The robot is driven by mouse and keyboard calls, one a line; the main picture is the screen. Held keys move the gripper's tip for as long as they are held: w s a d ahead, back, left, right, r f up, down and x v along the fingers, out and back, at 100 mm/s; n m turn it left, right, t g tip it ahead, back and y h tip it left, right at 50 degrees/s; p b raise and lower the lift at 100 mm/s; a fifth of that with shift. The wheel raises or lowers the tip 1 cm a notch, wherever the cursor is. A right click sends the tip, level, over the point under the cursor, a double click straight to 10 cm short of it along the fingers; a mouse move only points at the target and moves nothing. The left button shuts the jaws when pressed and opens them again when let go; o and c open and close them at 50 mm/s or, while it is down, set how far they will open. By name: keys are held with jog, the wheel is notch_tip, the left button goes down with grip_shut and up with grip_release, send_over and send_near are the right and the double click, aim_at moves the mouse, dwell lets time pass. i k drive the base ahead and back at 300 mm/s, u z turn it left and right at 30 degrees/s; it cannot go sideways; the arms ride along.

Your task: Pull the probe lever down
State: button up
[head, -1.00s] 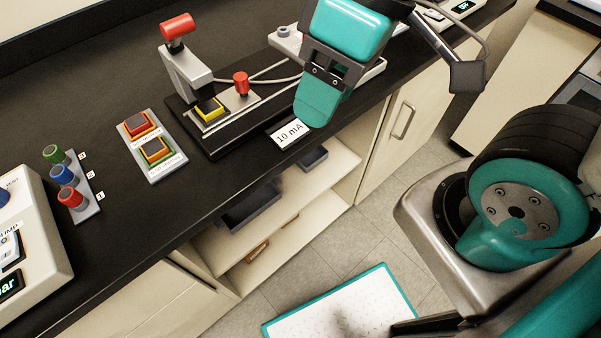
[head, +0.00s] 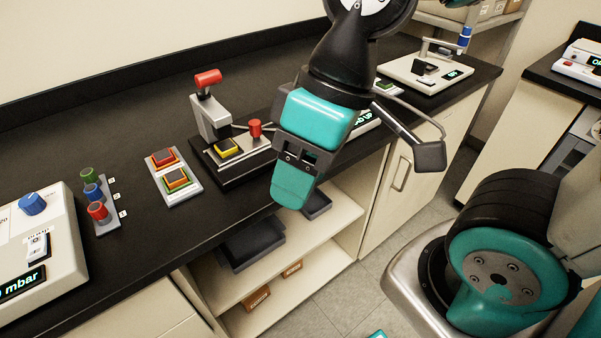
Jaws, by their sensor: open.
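The stylus profiler (head: 240,170) stands on the black bench, left of my gripper. It has a black base and a grey upright with a red-handled lever (head: 207,79) on top, which sticks up. A smaller red knob (head: 254,128) rises from the base beside a yellow-framed button (head: 227,147). I cannot tell for certain which red part is the probe lever. My gripper (head: 293,190) is open, empty and pointing down at the bench's front edge, apart from both red parts. Its fingers overlap in this view, and its body hides the profiler's right end.
Two framed buttons on a plate (head: 175,181), three coloured knobs (head: 96,200) and a white pump unit (head: 42,250) stand to the left. Open shelves (head: 300,255) lie below the bench edge. Bare bench lies behind the profiler.

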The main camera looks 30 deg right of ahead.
aim_at(204, 81)
jog(key=u, duration=0.5)
jog(key=k, duration=1.15)
jog(key=u, duration=0.9)
jog(key=i, duration=1.2)
jog(key=z, duration=1.15)
jog(key=i, duration=0.6)
jog(key=z, duration=0.6)
